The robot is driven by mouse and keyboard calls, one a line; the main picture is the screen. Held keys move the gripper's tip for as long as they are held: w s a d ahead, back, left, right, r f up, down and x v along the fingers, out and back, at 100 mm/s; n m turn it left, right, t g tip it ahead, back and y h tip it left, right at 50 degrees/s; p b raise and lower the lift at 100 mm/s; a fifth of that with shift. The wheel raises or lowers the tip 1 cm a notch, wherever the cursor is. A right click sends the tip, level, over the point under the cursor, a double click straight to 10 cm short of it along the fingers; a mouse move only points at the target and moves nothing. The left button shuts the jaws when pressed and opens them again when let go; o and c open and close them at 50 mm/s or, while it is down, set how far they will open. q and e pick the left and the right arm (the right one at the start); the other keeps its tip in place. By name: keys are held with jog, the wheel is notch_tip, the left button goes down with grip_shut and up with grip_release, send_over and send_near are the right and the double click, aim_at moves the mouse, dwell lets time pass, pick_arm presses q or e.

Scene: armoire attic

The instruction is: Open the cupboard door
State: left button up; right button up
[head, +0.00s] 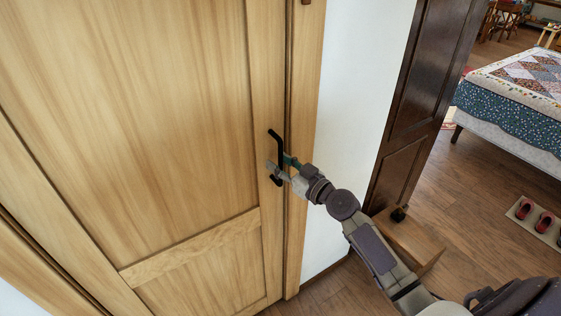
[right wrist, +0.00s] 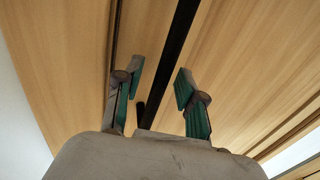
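The light wooden cupboard door (head: 180,120) fills the left of the head view and looks shut; it also fills most of the right wrist view (right wrist: 240,60). Its black bar handle (head: 280,149) stands upright near the door's right edge and shows as a dark bar in the right wrist view (right wrist: 176,45). My right gripper (head: 280,164) is at the lower half of the handle. In the right wrist view its two fingers (right wrist: 158,85) are spread, with the handle between them and gaps visible on both sides. My left gripper is not in view.
A white wall (head: 360,90) and a dark wooden door (head: 420,110) stand right of the cupboard. A low wooden piece (head: 405,238) sits on the floor by my right arm. A quilted bed (head: 515,90) and red shoes on a mat (head: 535,222) are farther right, with open floor between.

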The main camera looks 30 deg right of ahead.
grip_shut()
jog(key=shift+f, duration=0.1)
dwell(0.4)
